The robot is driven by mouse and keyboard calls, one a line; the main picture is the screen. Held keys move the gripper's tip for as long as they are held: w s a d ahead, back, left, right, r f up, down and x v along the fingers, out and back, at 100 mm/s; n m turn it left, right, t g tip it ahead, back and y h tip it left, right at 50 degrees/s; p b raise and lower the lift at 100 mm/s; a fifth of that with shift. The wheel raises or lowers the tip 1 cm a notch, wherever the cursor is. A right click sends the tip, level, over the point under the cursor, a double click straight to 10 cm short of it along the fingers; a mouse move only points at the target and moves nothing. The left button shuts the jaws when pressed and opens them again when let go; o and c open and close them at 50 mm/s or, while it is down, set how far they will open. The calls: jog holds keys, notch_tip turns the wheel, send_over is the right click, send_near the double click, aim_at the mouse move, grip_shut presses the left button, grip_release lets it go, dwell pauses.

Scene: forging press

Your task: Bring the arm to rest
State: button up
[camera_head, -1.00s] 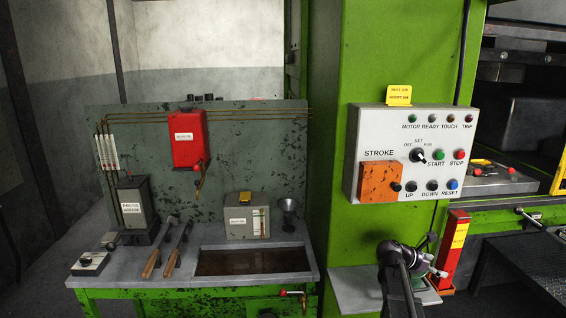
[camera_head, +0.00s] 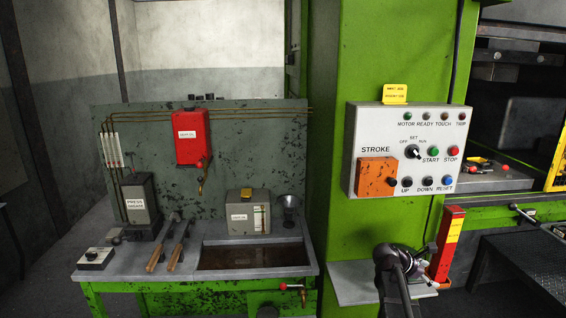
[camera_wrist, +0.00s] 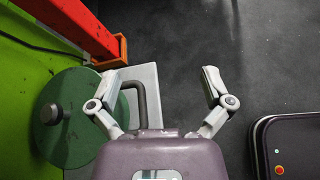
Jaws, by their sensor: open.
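My gripper (camera_wrist: 158,80) is open in the wrist view, its two grey fingers spread wide with nothing held between them. The left finger appears over a pale grey shelf with a dark curved handle (camera_wrist: 139,92); I cannot tell whether they touch. The right finger is over dark floor. In the head view my arm's dark end is at the lower right, in front of the grey shelf (camera_head: 350,284) on the green press column (camera_head: 385,60). The fingers are mostly hidden there.
A red post (camera_head: 446,243) stands right beside my arm, also in the wrist view (camera_wrist: 75,25). A green disc (camera_wrist: 75,135) lies left of my gripper. The control panel (camera_head: 390,125) is above. A bench (camera_head: 130,262) stands left. Dark floor (camera_wrist: 190,30) is clear ahead.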

jog(key=s+a+f+m+y, duration=0.3)
jog(key=s+a+m+y, duration=0.1)
jog(key=a, duration=0.5)
jog(key=s+a+f+m+y, duration=0.3)
jog(key=s+a+m, duration=0.3)
jog(key=a, duration=0.4)
jog(key=s+a+f+m+g+y, duration=0.1)
jog(key=s+a+f+m+y, duration=0.2)
jog(key=a, duration=0.6)
jog(key=shift+s+a+f+m+y, duration=0.3)
jog(key=shift+s+m+y, duration=0.75)
jog(key=shift+m, duration=0.85)
jog(key=shift+d, duration=0.1)
jog(key=c, duration=0.5)
jog(key=shift+c, duration=0.5)
